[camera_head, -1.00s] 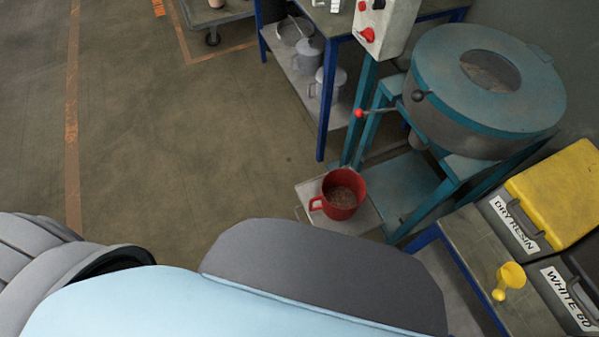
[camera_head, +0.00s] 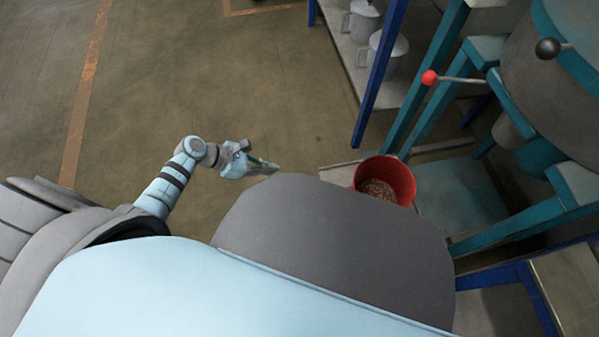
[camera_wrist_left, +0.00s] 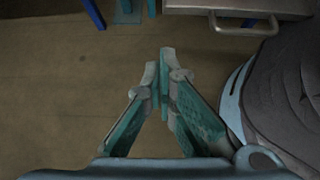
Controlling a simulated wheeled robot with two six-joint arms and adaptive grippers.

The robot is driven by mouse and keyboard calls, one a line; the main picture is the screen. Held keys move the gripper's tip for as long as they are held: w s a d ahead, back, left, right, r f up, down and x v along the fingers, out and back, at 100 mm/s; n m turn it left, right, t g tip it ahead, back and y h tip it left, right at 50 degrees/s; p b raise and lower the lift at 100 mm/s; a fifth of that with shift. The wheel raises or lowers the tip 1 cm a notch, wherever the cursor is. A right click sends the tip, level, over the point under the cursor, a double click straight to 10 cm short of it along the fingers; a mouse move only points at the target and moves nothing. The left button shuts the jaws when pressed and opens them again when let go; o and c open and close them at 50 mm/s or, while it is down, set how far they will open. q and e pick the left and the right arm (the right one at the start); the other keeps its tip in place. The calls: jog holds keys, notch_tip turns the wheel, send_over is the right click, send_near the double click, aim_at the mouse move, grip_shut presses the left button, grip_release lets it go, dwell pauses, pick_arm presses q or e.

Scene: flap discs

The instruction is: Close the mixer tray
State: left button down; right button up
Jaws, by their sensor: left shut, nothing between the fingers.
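The mixer (camera_head: 535,100) is a grey drum on a teal frame, cut off at the right of the head view. Its tray (camera_head: 335,174) sticks out low from the frame, with a red jug (camera_head: 388,180) of brown grains on it. My grey body hides much of the tray. In the left wrist view, the tray's grey front (camera_wrist_left: 200,5) and bar handle (camera_wrist_left: 243,30) show at the top. My left gripper (camera_head: 275,167) is shut and empty, left of the tray and apart from it. It also shows in the wrist view (camera_wrist_left: 164,68), below and left of the handle. My right gripper is out of view.
A red-knobbed lever (camera_head: 430,78) and a black knob (camera_head: 548,48) stick out from the mixer. A blue-legged rack (camera_head: 378,80) with grey pots stands behind. The floor (camera_head: 240,80) to the left is clear.

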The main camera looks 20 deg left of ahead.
pick_arm(q)
jog(key=d+r+b+x, duration=0.1)
jog(key=b+x, duration=0.3)
jog(key=x, duration=0.8)
jog(key=shift+w+d+r, duration=0.5)
jog(key=shift+d, duration=0.05)
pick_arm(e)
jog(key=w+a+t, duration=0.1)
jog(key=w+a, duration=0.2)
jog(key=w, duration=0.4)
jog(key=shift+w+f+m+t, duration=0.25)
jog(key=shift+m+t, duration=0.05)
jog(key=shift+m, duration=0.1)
pick_arm(q)
jog(key=shift+d, duration=0.1)
jog(key=shift+w, duration=0.1)
